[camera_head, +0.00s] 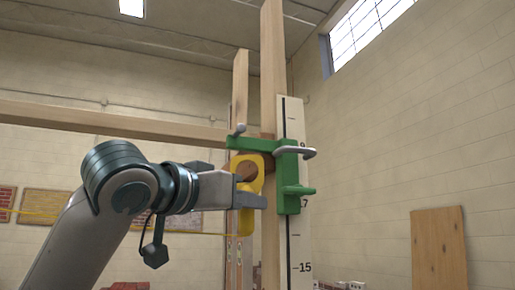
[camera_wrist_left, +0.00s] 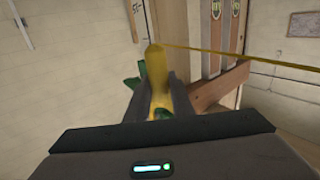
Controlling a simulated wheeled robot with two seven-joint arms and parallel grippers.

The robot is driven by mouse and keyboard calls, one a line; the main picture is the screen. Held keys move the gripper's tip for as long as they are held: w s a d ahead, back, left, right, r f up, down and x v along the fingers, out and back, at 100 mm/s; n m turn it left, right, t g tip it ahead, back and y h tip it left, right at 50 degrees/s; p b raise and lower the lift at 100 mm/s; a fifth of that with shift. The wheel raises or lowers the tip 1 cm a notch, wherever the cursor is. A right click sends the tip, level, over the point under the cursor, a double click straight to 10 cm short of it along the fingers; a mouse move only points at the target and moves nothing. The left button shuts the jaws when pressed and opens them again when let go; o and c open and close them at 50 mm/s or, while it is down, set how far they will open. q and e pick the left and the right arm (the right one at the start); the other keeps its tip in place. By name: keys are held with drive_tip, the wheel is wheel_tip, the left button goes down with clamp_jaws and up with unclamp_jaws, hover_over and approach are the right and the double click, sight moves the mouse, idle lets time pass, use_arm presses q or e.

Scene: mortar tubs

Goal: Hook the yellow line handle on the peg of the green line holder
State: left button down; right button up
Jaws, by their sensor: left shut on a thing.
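The green line holder (camera_head: 288,180) is fixed on the upright wooden post by the scale board, with a short green peg (camera_head: 303,190) sticking out to the right near its lower end. My left gripper (camera_head: 250,188) is shut on the yellow line handle (camera_head: 246,222), just left of the holder. In the left wrist view the handle (camera_wrist_left: 157,75) stands up between the fingers, with green parts (camera_wrist_left: 133,84) of the holder partly hidden behind. The handle appears apart from the peg; the depth between them is hard to tell. My right gripper is not in view.
The wooden post (camera_head: 273,60) and a horizontal beam (camera_head: 100,122) stand close behind the gripper. The yellow line (camera_wrist_left: 230,55) runs off from the handle. Right of the scale board (camera_head: 297,235) is open room.

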use_arm(q)
drive_tip(key=s+d+r, duration=0.1)
drive_tip(key=s+r, duration=0.7)
drive_tip(key=shift+s+d+r+h+p, duration=0.25)
drive_tip(key=shift+s+r+h+p, duration=0.1)
drive_tip(key=shift+s+p, duration=0.1)
drive_tip(key=shift+w, duration=0.2)
drive_tip(key=shift+w+a+f+p, duration=0.1)
drive_tip(key=shift+w+a+p, duration=0.55)
drive_tip(key=shift+w, duration=0.9)
drive_tip(key=shift+w+a+f+p, duration=0.1)
drive_tip(key=shift+w+a+p, duration=0.3)
drive_tip(key=shift+w+p, duration=0.8)
drive_tip(key=shift+w+a+f+p, duration=0.1)
drive_tip(key=shift+w+a+p, duration=0.4)
drive_tip(key=shift+w, duration=1.35)
drive_tip(key=shift+w+a+f+b, duration=0.15)
drive_tip(key=shift+w+f+b, duration=0.3)
drive_tip(key=shift+f+b, duration=0.2)
